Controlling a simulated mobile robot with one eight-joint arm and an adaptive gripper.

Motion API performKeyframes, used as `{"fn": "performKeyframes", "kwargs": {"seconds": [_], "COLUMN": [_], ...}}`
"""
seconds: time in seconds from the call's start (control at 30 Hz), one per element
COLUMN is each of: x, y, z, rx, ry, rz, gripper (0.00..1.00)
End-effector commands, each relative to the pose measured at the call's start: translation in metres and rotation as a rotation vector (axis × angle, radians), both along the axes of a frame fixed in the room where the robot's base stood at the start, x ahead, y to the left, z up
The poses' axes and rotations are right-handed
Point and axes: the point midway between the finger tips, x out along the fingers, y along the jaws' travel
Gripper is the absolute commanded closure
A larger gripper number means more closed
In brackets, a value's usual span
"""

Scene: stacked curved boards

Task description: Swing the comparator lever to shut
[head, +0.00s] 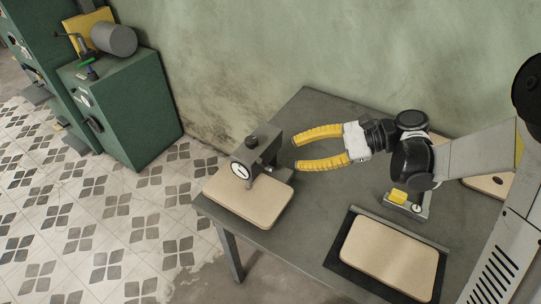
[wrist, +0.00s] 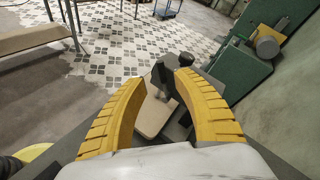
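The comparator (head: 259,152) is a dark grey stand with a round white dial and a black knob on top. It stands at the table's left end, over a pale board (head: 240,198). In the wrist view the comparator (wrist: 166,76) shows between and beyond the fingertips. I cannot clearly tell its lever from its other dark parts, nor the lever's position. My gripper (head: 297,153) has two curved yellow fingers. It is open and empty, just right of the comparator, with its tips pointing at it and a gap apparently between them.
The grey table (head: 310,215) has bare surface below my gripper. A pale board (head: 390,257) lies on a black mat at the front right. A small gauge with a yellow block (head: 398,196) is near my arm. A green cabinet (head: 125,110) stands left, beyond the table.

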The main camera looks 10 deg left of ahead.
Motion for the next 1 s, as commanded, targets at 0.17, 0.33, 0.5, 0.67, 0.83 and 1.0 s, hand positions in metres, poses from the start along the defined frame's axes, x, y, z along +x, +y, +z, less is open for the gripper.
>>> {"fn": "performKeyframes", "kwargs": {"seconds": [0.17,0.33,0.5,0.67,0.83,1.0], "x": [-0.004,-0.007,-0.008,-0.008,-0.008,-0.008], "y": [0.033,0.064,0.083,0.089,0.089,0.089], "z": [-0.014,-0.026,-0.032,-0.033,-0.033,-0.033], "rx": [-0.002,-0.002,-0.003,-0.002,-0.003,-0.003], "ry": [-0.003,-0.003,-0.003,-0.003,-0.003,-0.004], "rz": [0.005,0.003,0.001,-0.001,-0.002,-0.002], "gripper": [0.64,0.64,0.64,0.64,0.64,0.99]}}
